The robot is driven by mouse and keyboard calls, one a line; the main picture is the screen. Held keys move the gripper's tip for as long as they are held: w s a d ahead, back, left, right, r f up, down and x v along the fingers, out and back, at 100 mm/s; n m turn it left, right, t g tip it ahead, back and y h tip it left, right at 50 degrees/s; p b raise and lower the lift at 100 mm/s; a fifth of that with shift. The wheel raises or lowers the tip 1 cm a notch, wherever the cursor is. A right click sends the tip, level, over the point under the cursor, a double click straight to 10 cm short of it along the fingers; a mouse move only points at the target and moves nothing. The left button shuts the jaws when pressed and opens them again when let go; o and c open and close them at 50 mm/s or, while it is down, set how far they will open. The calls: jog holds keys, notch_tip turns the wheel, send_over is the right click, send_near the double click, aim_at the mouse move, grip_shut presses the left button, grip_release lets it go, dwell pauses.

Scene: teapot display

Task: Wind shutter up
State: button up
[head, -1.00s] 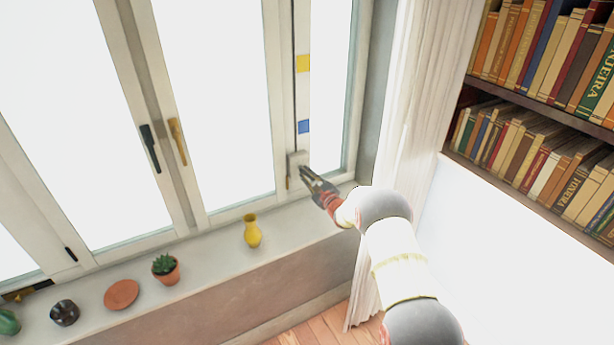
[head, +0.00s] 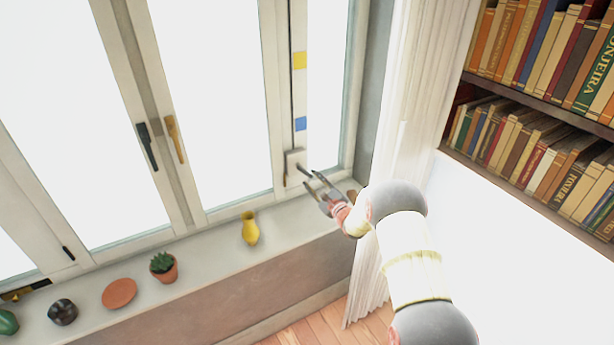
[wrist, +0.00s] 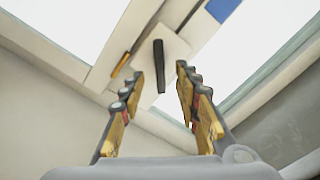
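The winder box (head: 294,165), small and pale, sits on the window frame at the lower end of a pale strap (head: 300,92). The strap has a yellow mark (head: 299,61) above a blue mark (head: 300,124). In the wrist view the box (wrist: 175,45) carries a dark narrow bar (wrist: 159,66), seen between my fingertips but beyond them. My gripper (head: 308,176) is open and empty, just right of and below the box, apart from it. Its two fingers also show spread in the wrist view (wrist: 160,74). The blue mark shows at the wrist view's top (wrist: 221,9).
The sill (head: 205,252) below holds a yellow vase (head: 250,229), a potted cactus (head: 163,267), a terracotta dish (head: 119,294) and dark and green pots at left. A white curtain (head: 418,120) and bookshelves (head: 540,120) stand at right. Window handles (head: 176,139) are left of the strap.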

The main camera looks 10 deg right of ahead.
jog(key=v, duration=0.5)
jog(key=shift+s, duration=0.15)
jog(key=shift+f+b, duration=0.2)
jog(key=shift+b, duration=0.1)
